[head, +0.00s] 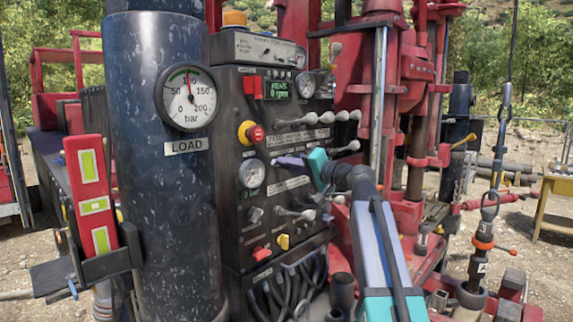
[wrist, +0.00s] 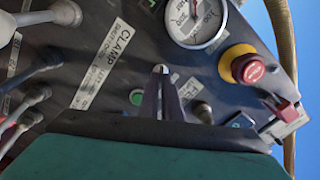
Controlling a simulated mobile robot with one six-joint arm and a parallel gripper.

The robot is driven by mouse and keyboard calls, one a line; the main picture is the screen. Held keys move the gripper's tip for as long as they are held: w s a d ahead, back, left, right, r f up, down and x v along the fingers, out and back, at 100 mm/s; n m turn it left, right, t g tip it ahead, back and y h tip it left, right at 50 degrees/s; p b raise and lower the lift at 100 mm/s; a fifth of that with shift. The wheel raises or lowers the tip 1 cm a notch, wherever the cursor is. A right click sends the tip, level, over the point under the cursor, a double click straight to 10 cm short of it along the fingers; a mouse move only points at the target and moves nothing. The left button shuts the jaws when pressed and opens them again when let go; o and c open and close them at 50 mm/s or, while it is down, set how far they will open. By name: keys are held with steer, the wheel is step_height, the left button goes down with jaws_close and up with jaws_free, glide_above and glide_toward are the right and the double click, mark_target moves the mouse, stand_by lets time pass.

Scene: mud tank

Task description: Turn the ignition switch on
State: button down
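The black control panel (head: 290,180) stands in the middle of the head view. No label I can read marks the ignition switch, so I cannot tell which control it is. A red switch (head: 253,86) sits high on the panel beside the green display (head: 278,89); in the wrist view it is at the right (wrist: 285,110). A dark knob (wrist: 202,112) and a green button (wrist: 137,97) lie on either side of my fingertips in the wrist view.
A red emergency stop (head: 252,133) on a yellow base and a gauge (head: 252,173) are near my fingers. Levers (head: 305,120) stick out at the right. A thick dark cylinder (head: 165,230) stands left of the panel. Red machinery (head: 410,60) stands to the right.

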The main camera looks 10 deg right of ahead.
stand_by(0.4)
steer(key=c, duration=2)
jaws_free()
steer(key=shift+s, duration=0.1)
steer(key=b+v, duration=0.3)
steer(key=v, duration=1)
steer(key=shift+s+d, duration=0.3)
steer(key=shift+r, duration=0.15)
